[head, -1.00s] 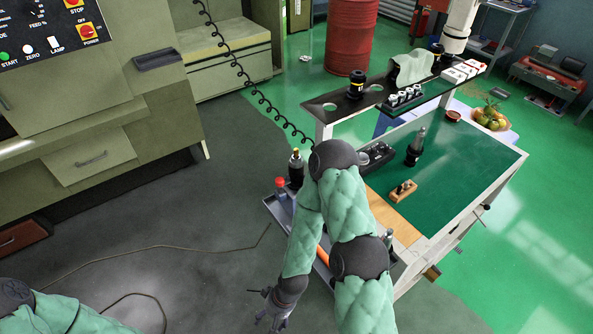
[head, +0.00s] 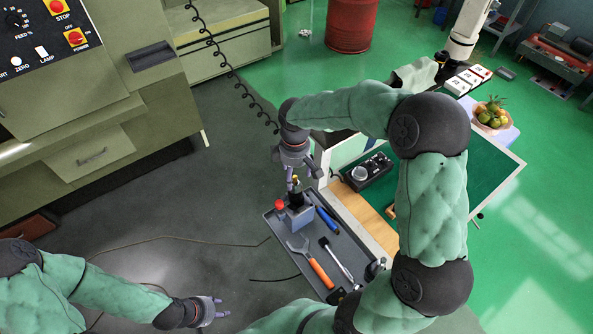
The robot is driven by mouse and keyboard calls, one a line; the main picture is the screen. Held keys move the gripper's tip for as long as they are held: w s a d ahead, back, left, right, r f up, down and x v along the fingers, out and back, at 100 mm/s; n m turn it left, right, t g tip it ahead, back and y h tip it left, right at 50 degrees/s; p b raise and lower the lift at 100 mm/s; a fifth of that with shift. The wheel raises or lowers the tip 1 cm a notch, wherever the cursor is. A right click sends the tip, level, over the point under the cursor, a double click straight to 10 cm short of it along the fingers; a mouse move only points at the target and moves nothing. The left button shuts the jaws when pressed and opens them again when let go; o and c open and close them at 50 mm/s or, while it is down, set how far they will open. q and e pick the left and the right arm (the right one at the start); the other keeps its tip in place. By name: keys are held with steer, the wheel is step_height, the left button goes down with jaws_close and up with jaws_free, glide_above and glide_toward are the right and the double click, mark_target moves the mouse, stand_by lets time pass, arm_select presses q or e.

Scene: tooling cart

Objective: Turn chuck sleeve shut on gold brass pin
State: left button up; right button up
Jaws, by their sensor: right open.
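The black chuck (head: 296,199) stands upright in a grey block at the back left of the side tray. A small gold tip, apparently the brass pin (head: 295,181), shows at its top. My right gripper (head: 292,183) points down from above, its fingers open around or just beside the pin and the top of the chuck; contact cannot be made out. The fingers partly hide the pin and the sleeve. My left gripper (head: 223,306) is low in the picture, left of the tray, with its fingertips apart and nothing between them.
The green cart top (head: 492,172) lies right, partly behind my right arm. Open floor lies left.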

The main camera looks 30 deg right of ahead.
mark_target(296, 188)
steer(key=shift+w+d+r, duration=0.4)
steer(key=shift+d, duration=0.15)
steer(key=shift+d+f, duration=0.1)
steer(key=shift+f, duration=0.05)
steer(key=f, duration=1)
steer(key=shift+s+a, duration=0.15)
steer(key=shift+a, duration=0.05)
steer(key=shift+s, duration=0.1)
steer(key=c, duration=1.2)
